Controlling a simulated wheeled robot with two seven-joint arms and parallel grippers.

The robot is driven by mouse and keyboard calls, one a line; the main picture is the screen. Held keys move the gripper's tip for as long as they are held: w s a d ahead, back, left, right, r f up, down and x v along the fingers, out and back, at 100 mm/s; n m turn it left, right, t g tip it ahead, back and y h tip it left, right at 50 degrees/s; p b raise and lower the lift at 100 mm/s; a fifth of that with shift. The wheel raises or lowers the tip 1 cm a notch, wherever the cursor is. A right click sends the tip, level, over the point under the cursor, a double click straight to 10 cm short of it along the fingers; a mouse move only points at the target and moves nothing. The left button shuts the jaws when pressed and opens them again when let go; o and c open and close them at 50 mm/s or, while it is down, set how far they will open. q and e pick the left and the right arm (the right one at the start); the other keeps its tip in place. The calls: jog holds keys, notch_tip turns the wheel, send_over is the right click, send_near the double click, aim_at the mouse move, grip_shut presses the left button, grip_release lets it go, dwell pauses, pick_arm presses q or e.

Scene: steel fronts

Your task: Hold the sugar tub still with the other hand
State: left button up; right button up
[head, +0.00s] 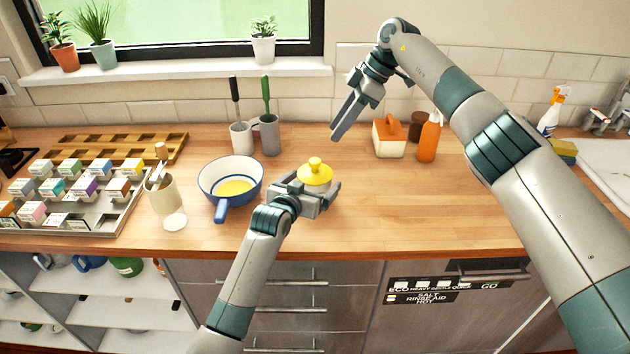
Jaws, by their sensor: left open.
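The sugar tub (315,172) is a pale tub with a yellow knobbed lid, standing upright on the wooden counter near the middle. My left gripper (319,188) is open at its near side, with the fingers reaching along either side of the tub. The palm and fingers hide the lower part of the tub, and I cannot tell whether they touch it. My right gripper (340,130) hangs above the counter behind and to the right of the tub, apart from it. Its fingers overlap in this view, so their opening is unclear; I see nothing held.
A blue-rimmed pan (231,172) with yellow contents stands left of the tub. Mugs with utensils (269,134) are behind. A box tray (128,212) is far left. Counter right of the tub is clear.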

pick_arm(q)
jog(key=shift+x, duration=0.8)
jog(key=c, duration=1.4)
jog(key=o, duration=0.8)
jog(key=c, duration=0.6)
jog(key=shift+c, duration=0.2)
jog(key=shift+f, duration=0.15)
